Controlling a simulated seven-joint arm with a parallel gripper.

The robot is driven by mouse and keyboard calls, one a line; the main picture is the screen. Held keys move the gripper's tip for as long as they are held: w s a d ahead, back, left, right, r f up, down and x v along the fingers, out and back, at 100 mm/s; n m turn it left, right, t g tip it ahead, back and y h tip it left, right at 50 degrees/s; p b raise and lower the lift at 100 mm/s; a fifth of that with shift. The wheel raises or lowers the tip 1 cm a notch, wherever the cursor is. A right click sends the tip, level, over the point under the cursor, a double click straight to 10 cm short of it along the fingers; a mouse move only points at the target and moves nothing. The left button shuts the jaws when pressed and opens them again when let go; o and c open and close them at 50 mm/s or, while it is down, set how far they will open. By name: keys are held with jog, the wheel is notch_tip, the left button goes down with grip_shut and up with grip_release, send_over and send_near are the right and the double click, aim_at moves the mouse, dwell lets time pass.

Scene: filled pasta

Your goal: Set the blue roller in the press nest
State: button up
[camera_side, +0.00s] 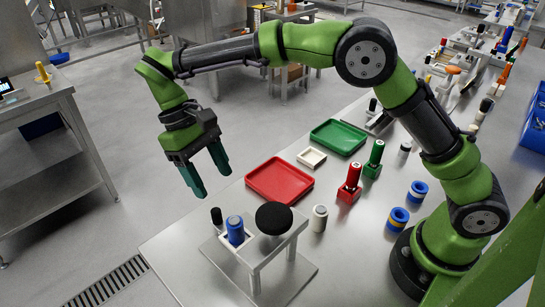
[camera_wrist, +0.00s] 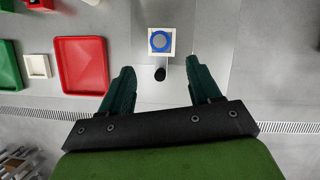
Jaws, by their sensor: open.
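The blue roller (camera_side: 235,230) stands upright in the white square press nest (camera_side: 248,240) on the grey press stand. In the wrist view the roller (camera_wrist: 159,41) shows from above as a blue ring with a grey centre, inside the white nest frame (camera_wrist: 151,52). How deep it sits is hard to tell. A black-topped handle (camera_side: 217,217) stands beside the nest, and a black round pad (camera_side: 273,218) is on the other side. My gripper (camera_side: 210,181) is open and empty, above and apart from the roller; its green fingers (camera_wrist: 159,68) are spread in the wrist view.
A red tray (camera_side: 280,180), a small cream tray (camera_side: 311,157) and a green tray (camera_side: 338,137) lie behind the press. The table edge is close on the left.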

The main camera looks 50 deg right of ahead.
jog(key=s+d+r+m+t+y, duration=0.2)
jog(key=s+d+r+t, duration=0.25)
jog(key=d+r, duration=0.6)
jog(key=s+d+f+m+t, duration=0.2)
jog(key=s+d+m+t, duration=0.2)
jog(key=s+d+t, duration=0.3)
jog(key=s+d, duration=0.3)
jog(key=s, duration=0.1)
jog(key=shift+f+y, duration=0.15)
jog(key=shift+y, duration=0.25)
